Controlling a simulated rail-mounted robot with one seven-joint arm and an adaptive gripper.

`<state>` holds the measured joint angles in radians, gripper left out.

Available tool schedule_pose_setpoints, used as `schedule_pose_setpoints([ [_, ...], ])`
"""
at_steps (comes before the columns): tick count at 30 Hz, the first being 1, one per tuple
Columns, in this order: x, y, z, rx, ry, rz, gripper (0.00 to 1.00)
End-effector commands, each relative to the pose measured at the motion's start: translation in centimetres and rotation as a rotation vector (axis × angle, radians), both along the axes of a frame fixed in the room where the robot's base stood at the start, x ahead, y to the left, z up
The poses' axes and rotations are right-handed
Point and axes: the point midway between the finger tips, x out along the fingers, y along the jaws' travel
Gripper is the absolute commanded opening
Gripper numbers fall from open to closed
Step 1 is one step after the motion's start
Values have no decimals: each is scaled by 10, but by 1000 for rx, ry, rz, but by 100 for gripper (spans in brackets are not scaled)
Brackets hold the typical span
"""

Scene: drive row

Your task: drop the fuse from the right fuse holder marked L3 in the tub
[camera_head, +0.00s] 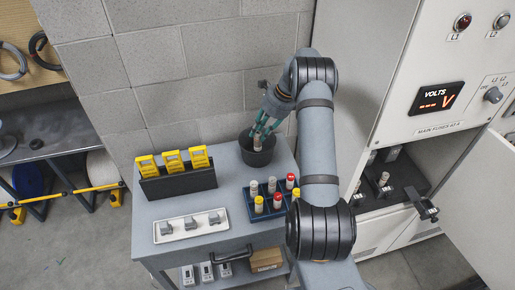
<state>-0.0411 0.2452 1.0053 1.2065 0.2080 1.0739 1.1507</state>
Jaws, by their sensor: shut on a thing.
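A dark round tub (249,157) stands at the back right of the grey cart. My gripper (259,134), with teal fingers, points down over the tub. It is shut on a pale fuse (257,144), whose lower end is at or just inside the tub's mouth; I cannot tell whether it touches the tub. The fuse holders (383,180) are in the open lower bay of the grey cabinet at the right; their L3 marks are too small to read.
On the cart (232,244), a blue rack (252,212) holds several red, yellow and pale fuses. A white tray (190,226) holds several grey parts. A black holder (178,184) carries three yellow items. The cabinet door (480,200) stands open at the right.

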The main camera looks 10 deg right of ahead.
Motion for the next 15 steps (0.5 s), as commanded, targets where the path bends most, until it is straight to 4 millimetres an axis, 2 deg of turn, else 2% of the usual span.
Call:
schedule_pose_setpoints([
  [3, 21, -3, 5, 1, -1, -264, 0],
  [6, 33, -7, 8, 0, 0, -456, 0],
  [9, 40, -10, 11, 0, 0, -601, 0],
  [15, 44, -13, 13, 0, 2, -742, 0],
])
